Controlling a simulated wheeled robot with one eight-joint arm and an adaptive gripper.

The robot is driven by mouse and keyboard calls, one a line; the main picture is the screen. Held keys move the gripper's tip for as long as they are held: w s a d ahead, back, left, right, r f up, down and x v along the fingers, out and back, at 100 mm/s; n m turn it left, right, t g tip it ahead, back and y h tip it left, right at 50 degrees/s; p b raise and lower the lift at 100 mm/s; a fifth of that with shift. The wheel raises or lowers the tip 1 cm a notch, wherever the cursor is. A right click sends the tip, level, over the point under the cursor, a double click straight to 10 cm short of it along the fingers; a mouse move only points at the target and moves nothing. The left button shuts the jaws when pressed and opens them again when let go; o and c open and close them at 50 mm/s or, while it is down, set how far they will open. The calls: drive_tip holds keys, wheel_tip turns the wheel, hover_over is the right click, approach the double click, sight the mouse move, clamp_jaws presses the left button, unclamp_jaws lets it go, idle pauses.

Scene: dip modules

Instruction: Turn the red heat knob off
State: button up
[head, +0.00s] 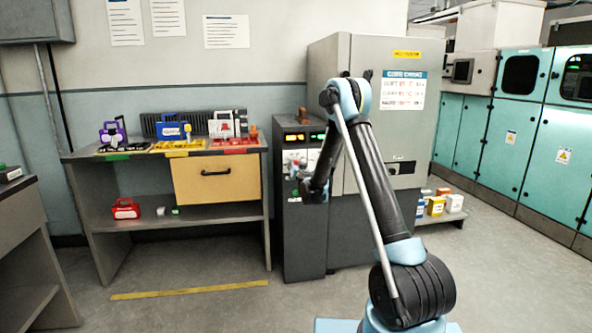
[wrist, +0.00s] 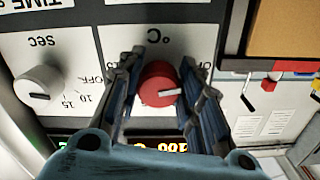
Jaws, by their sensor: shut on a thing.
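The red heat knob (wrist: 158,84) sits on a white dial plate marked °C in the wrist view, which shows the panel upside down. A pale pointer line on the knob points to the right in that view. My gripper (wrist: 156,80) has one finger on each side of the knob and is shut on it. In the head view my gripper (head: 312,190) is at the front of the dark control cabinet (head: 305,240), and my arm hides part of the panel. I cannot make out the red knob in the head view.
A white timer knob (wrist: 38,88) marked SEC is beside the red knob in the wrist view. A workbench (head: 215,215) with coloured modules stands left of the cabinet. A tall grey cabinet (head: 385,60) stands behind my arm. The floor in front is clear.

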drive_tip(key=o, duration=1.1)
drive_tip(key=v, duration=1.2)
